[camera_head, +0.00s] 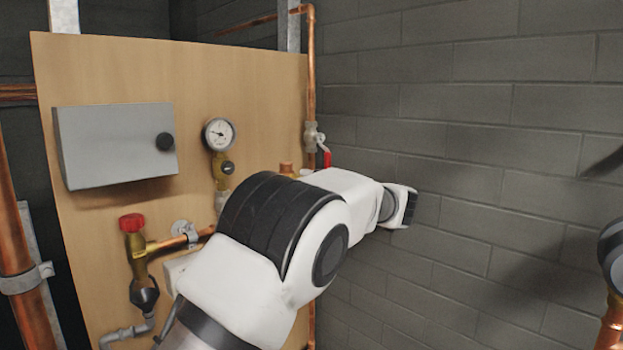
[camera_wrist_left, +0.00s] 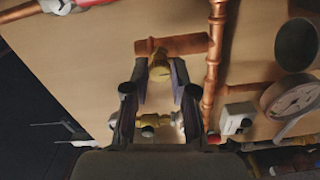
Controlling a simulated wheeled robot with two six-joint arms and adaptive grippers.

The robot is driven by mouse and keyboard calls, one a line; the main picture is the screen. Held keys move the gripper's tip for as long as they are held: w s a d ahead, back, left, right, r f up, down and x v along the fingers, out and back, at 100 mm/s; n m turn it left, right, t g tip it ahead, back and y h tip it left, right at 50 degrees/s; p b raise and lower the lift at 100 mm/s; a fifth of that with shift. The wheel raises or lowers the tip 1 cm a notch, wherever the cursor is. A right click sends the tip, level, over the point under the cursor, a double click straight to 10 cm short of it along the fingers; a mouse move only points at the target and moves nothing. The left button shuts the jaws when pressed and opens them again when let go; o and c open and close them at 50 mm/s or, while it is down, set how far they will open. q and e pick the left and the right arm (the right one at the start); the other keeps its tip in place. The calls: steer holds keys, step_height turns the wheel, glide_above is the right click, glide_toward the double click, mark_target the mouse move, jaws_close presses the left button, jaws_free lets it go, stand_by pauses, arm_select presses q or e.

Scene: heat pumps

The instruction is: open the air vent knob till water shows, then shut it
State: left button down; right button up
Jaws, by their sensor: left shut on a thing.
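In the left wrist view, a small brass fitting, which looks like the air vent knob (camera_wrist_left: 159,66), sits against a horizontal copper pipe piece (camera_wrist_left: 188,44). My left gripper (camera_wrist_left: 161,76) has its two dark fingers on either side of this brass piece and is shut on it. Whether the knob is turned cannot be told, and no water is visible. In the head view, my white left arm hides the gripper and the knob. My right gripper is not in view.
The wooden board carries a grey box (camera_head: 115,146), a pressure gauge (camera_head: 219,134), a red-capped brass valve (camera_head: 133,235) and a red-handled valve (camera_head: 318,142) on a vertical copper pipe (camera_head: 311,70). The grey block wall (camera_head: 470,110) stands right of the board.

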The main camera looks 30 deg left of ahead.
arm_select(q)
steer(key=shift+r, duration=0.2)
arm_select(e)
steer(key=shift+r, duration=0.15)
arm_select(q)
steer(key=c, duration=0.9)
jaws_free()
steer(key=shift+c, duration=0.2)
steer(key=shift+a+f, duration=0.15)
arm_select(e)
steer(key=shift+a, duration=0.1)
